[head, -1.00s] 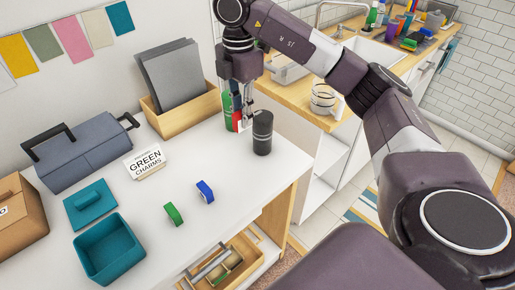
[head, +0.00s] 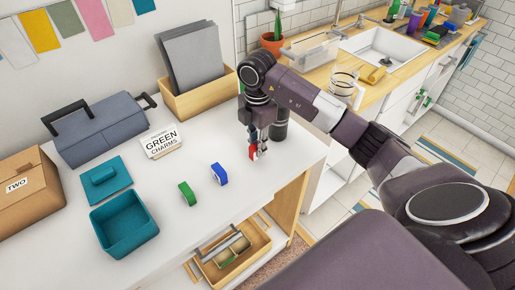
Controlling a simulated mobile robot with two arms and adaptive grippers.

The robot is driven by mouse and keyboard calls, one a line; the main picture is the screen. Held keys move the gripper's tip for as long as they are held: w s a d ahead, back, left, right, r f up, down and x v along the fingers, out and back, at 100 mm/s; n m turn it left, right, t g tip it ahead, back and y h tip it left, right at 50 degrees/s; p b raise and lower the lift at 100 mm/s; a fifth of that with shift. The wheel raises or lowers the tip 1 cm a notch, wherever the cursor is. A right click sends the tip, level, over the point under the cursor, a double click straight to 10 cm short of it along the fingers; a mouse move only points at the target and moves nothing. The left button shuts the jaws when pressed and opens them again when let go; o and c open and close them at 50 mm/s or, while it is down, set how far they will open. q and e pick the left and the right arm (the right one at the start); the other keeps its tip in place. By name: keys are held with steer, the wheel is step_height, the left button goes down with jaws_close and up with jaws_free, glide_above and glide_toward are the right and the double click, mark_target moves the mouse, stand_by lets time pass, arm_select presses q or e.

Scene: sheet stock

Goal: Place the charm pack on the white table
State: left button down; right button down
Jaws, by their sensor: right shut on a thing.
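A white block lettered "GREEN CHARMS" (head: 161,143), the only thing marked as charms, lies on the white table (head: 215,135) between the grey-blue toolbox and the grey sheets. My right gripper (head: 254,151) is low over the right part of the table, in front of a dark cylinder (head: 280,123). It is shut on a small red thing (head: 252,154), mostly hidden by the fingers; I cannot tell what it is or whether it touches the table. The gripper is well to the right of the lettered block. My left gripper is not in view.
A wooden holder (head: 202,101) stands behind. Bare table lies around the rolls.

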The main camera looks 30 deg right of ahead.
steer(key=shift+f, duration=0.9)
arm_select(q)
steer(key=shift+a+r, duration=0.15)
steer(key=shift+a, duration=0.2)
arm_select(e)
steer(key=shift+f, duration=0.15)
steer(key=c, duration=1.8)
jaws_free()
